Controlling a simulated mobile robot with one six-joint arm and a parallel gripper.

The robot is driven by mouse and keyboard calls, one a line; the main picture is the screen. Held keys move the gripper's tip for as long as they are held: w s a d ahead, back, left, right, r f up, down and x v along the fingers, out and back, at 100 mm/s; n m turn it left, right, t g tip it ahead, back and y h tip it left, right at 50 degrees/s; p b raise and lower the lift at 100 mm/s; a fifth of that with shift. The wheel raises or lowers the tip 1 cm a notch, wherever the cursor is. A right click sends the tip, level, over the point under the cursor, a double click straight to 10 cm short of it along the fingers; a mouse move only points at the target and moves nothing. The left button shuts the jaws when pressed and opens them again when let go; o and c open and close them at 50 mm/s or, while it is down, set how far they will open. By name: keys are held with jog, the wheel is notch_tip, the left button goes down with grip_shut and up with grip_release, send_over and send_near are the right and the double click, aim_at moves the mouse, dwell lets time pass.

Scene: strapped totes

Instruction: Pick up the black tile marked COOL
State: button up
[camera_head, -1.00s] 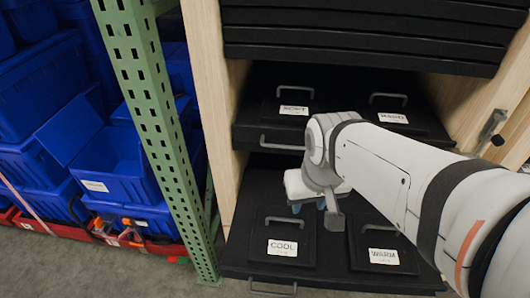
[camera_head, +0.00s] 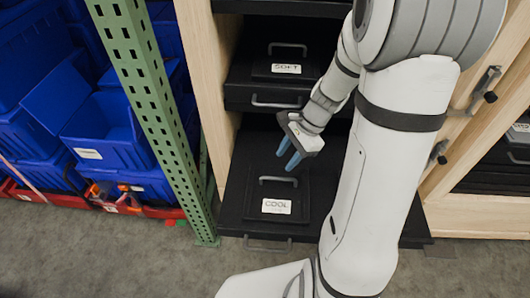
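The black tile marked COOL (camera_head: 258,208) lies flat on the pulled-out lower black drawer (camera_head: 232,206). It has a white label at its front and a grey bar handle (camera_head: 278,180) toward its back. My gripper (camera_head: 287,161), with two blue fingers, is open and empty. In the picture it appears just above the tile's handle, with the fingers apart and pointing down to the left. I cannot tell the exact height of the fingertips over the handle. My arm hides the right part of the drawer, where the WARM tile lay in the earlier view.
A tile marked SOFT (camera_head: 287,69) sits in the drawer above, which has a front handle (camera_head: 276,101). A green perforated post (camera_head: 150,110) stands left of the wooden cabinet (camera_head: 205,90). Blue totes (camera_head: 108,145) are stacked farther left. Grey floor is free in front.

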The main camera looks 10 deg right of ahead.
aim_at(278, 178)
jog(key=w+f+m, duration=0.1)
jog(key=f+m, duration=0.1)
jog(key=w+d+f+m+y, duration=0.1)
jog(key=f+m, duration=0.1)
jog(key=f, duration=0.1)
jog(key=w+d+f+m, duration=0.1)
jog(key=f+m, duration=0.1)
jog(key=shift+f+y, duration=0.15)
jog(key=shift+y, duration=0.15)
jog(key=b+x, duration=0.1)
jog(key=x, duration=0.6)
jog(key=shift+s+f, duration=0.15)
jog(key=shift+f, duration=0.15)
jog(key=shift+c, duration=0.6)
grip_shut()
